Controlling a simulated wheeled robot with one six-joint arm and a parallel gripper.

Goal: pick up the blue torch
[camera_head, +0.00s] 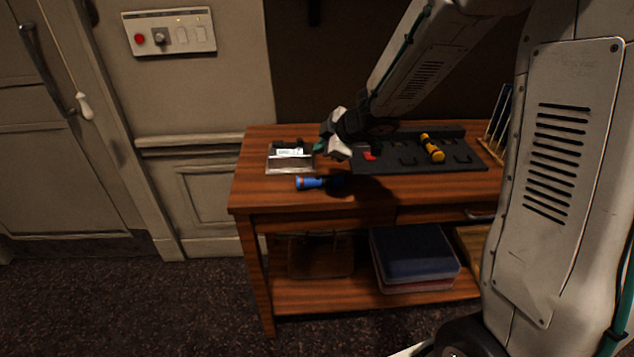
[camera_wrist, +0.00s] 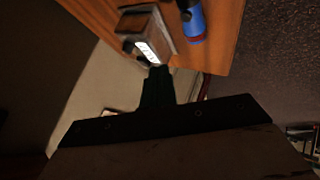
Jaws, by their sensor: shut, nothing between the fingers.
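The blue torch (camera_head: 311,183) lies on its side near the front edge of the wooden desk, with a dark head at its right end. In the wrist view the torch (camera_wrist: 194,22) shows at the top, cut off by the frame edge, with a red band near its lower end. My gripper (camera_head: 322,147) is above the desk, behind and above the torch and apart from it. In the wrist view my gripper (camera_wrist: 158,72) is dark, and its fingers are close together with nothing seen between them.
A metal tray (camera_head: 290,170) with a white label sits left of the torch's rear. A dark panel (camera_head: 400,168) with a yellow torch-like item (camera_head: 432,148) and a red piece (camera_head: 370,156) lies to the right. The desk (camera_head: 250,190) is bare at the front left.

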